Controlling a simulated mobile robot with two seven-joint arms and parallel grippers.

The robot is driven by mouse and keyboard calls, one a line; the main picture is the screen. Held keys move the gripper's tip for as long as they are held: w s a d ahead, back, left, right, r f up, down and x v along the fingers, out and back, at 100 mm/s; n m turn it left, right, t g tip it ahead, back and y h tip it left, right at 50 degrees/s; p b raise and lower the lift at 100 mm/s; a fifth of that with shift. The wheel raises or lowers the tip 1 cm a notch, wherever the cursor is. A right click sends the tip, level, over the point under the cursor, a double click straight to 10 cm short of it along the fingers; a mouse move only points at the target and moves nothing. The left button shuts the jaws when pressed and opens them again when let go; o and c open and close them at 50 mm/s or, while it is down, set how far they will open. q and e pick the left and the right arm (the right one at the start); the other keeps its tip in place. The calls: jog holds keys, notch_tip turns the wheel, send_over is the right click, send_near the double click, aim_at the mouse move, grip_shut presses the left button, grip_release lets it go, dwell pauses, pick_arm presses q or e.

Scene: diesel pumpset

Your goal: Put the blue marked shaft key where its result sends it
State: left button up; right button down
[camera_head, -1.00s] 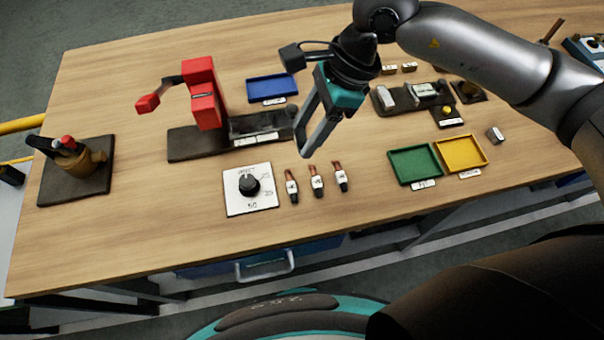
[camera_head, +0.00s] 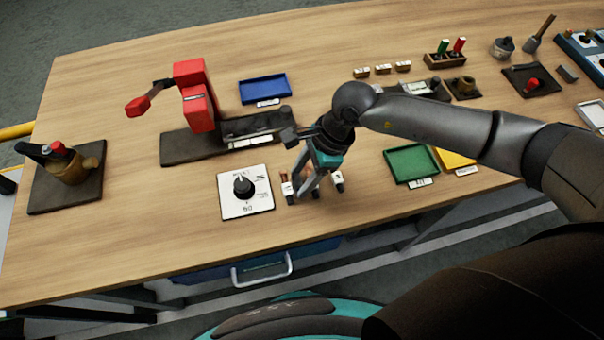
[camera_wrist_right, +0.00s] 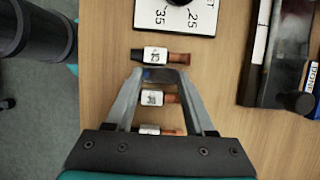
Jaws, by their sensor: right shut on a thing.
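My right gripper (camera_head: 306,190) is low over the front middle of the table, above a row of small dark pieces with copper-coloured ends and white labels. In the right wrist view its fingertips (camera_wrist_right: 157,78) are shut on a small grey piece with a blue mark, which looks like the blue marked shaft key (camera_wrist_right: 152,75). One labelled piece (camera_wrist_right: 152,56) lies just beyond the fingertips, and another (camera_wrist_right: 155,98) shows between the fingers. A white dial plate (camera_head: 232,208) with a black knob is left of the gripper. My left gripper is not in view.
A red device (camera_head: 197,100) stands on a dark base behind the dial. A blue tray (camera_head: 264,88) is at the back; a green tray (camera_head: 410,164) and a partly hidden yellow tray (camera_head: 454,159) are to the right. A dark board (camera_head: 66,190) with a brown pot is at left.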

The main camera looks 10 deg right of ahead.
jog(key=shift+f, duration=0.15)
jog(key=shift+c, duration=1.3)
grip_release()
